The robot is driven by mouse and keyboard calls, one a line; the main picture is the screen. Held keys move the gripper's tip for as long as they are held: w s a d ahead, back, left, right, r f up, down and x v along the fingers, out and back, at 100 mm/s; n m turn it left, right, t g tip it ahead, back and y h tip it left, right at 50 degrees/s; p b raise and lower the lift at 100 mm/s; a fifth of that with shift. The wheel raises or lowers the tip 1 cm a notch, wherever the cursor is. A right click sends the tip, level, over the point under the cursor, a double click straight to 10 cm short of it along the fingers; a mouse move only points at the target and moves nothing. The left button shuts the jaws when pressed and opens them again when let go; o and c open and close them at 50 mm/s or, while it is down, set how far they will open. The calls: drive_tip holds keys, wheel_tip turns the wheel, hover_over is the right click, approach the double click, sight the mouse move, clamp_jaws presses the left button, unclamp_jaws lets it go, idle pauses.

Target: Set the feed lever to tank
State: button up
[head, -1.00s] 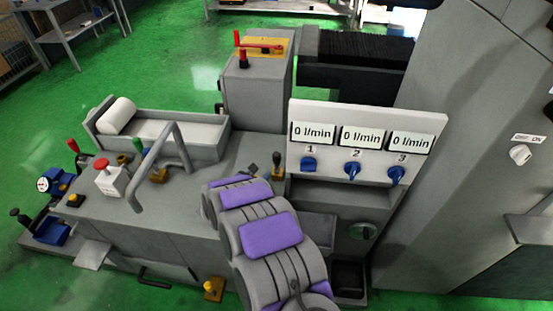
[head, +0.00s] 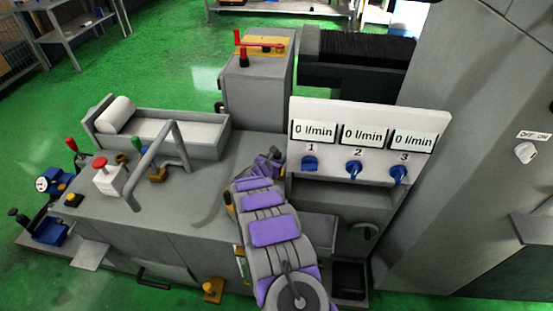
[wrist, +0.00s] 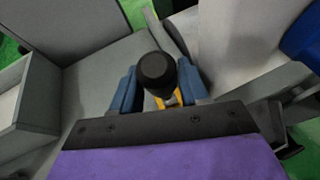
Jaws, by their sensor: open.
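A lever with a round black knob (wrist: 155,70) and a yellow base (wrist: 168,101) stands between my fingers in the wrist view. No label on it is readable, so I cannot tell its marked positions. My gripper (wrist: 156,88) is open, with one blue finger on each side of the lever below the knob. Whether the fingers touch it I cannot tell. In the head view my gripper (head: 268,161) is at the right end of the grey machine bed, just left of the dial panel, and it hides most of this lever.
The panel (head: 368,113) with three 0 l/min displays and blue knobs (head: 353,169) stands close on the right. A bent grey handle (head: 152,165), a green-knobbed lever (head: 137,146) and a red button (head: 99,163) are left. A grey block (head: 258,90) rises behind.

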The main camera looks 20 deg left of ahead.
drive_tip(key=shift+w, duration=0.3)
clamp_jaws()
idle(0.4)
